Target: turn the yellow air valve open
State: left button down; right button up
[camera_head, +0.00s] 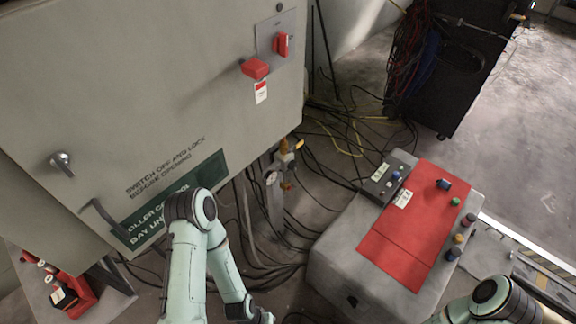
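The yellow air valve (284,147) sits on a thin upright pipe stand beside the right edge of the big grey cabinet. A small yellow-orange lever (299,145) shows at its right, and brass fittings and a round gauge show below it. The valve is small here, so its exact lever angle is hard to tell. My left arm is bent in front of the cabinet, with its forearm running down to the bottom edge. My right arm shows only in part at the bottom right. Neither gripper is in view, and neither visible arm part touches the valve.
The grey cabinet (130,90) has a red switch (282,44), a red padlock-like block (255,69) and a handle. A control console (335,250) with a red panel stands right of the valve. Cables (325,135) litter the floor. A black cart (455,75) stands behind.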

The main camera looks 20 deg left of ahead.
aim_at(300, 144)
jog(key=z, duration=0.5)
jog(key=k+z, duration=0.15)
jog(key=z, duration=0.8)
jog(key=k+z, duration=0.1)
jog(key=z, duration=0.35)
jog(key=l+z, duration=0.1)
jog(key=z, duration=0.4)
jog(key=k+l+z, duration=0.1)
jog(key=z, duration=0.85)
jog(key=l+u, duration=0.1)
jog(key=u, duration=0.35)
jog(key=l+u, duration=0.1)
jog(key=u, duration=0.8)
jog(key=k+l+u, duration=0.1)
jog(key=u, duration=0.8)
jog(key=k+l+u, duration=0.1)
jog(key=u, duration=0.35)
jog(key=k+u, duration=0.1)
jog(key=u, duration=0.8)
